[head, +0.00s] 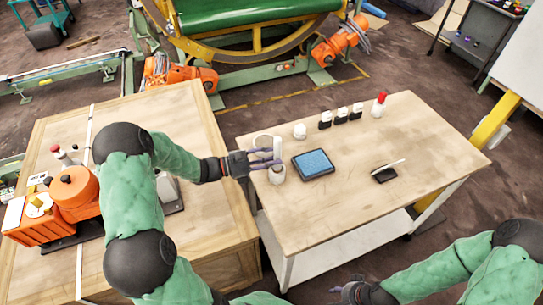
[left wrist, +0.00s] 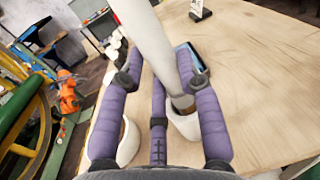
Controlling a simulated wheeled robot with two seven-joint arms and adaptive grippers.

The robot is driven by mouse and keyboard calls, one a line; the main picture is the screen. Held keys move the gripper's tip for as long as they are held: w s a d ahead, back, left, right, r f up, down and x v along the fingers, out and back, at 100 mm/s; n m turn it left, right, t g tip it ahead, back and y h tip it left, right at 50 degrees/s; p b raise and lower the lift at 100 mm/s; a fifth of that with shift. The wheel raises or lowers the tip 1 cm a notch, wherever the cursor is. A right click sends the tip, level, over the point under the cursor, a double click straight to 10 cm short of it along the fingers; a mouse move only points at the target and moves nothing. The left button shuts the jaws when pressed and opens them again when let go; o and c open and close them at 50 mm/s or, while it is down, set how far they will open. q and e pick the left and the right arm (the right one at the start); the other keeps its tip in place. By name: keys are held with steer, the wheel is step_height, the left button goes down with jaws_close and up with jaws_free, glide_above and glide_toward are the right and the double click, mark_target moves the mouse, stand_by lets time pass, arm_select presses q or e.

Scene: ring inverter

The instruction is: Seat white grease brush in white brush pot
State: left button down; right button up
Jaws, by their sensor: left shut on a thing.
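My left gripper (head: 262,163) is shut on the white grease brush (head: 277,148) at the near left edge of the table. In the left wrist view the brush (left wrist: 146,42) is a pale tapered shaft, tilted between the purple fingers. Its darker lower end is at the mouth of a white pot (left wrist: 186,126). I cannot tell how deep it reaches. In the head view this white brush pot (head: 277,176) stands under the brush. A second pale pot (head: 263,142) stands just behind. My right gripper (head: 350,292) is low in front of the table, its fingers unclear.
A blue-topped tray (head: 313,163) lies right of the pots. A small white container (head: 299,131), several black-and-white bottles (head: 341,115) and a red-capped bottle (head: 379,105) line the back. A black block (head: 385,175) with a white stick lies right. The table's front right is clear.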

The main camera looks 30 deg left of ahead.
arm_select(q)
steer(key=shift+f+b, duration=0.4)
steer(key=shift+f, duration=0.55)
steer(key=c, duration=0.8)
jaws_free()
steer(key=shift+s+a, duration=0.1)
steer(key=v, duration=1.1)
steer(key=shift+s+a+r, duration=0.1)
steer(key=shift+s+a, duration=0.15)
steer(key=shift+a, duration=0.05)
